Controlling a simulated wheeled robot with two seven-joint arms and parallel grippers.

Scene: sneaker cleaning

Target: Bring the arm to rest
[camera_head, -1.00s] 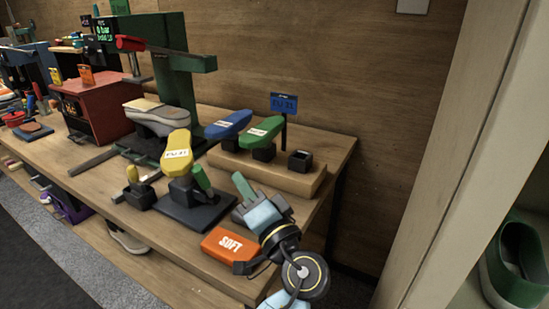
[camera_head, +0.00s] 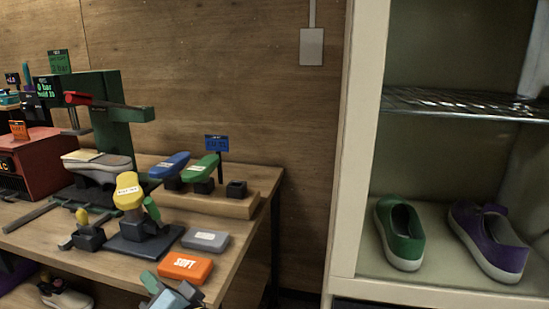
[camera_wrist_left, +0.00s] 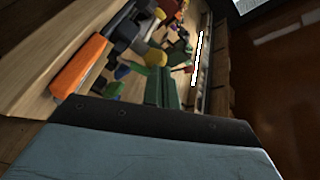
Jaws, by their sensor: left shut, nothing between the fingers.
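My left gripper (camera_head: 152,284) shows at the bottom edge of the head view, with its fingers shut and empty. It is in front of the orange SOFT block (camera_head: 185,267), apart from the tools on the bench; the rest of this arm is cut off by the frame. In the left wrist view, the blue-grey gripper body (camera_wrist_left: 140,155) fills the bottom, and the orange block (camera_wrist_left: 82,65) lies beyond it at the left. My right gripper is not in view.
The wooden bench (camera_head: 228,265) holds a grey block (camera_head: 205,240), a yellow-topped brush (camera_head: 128,190), blue and green brushes on a riser, and a sneaker (camera_head: 97,165). At right, a cabinet shelf (camera_head: 375,275) holds a green shoe (camera_head: 400,235) and a purple shoe (camera_head: 490,243).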

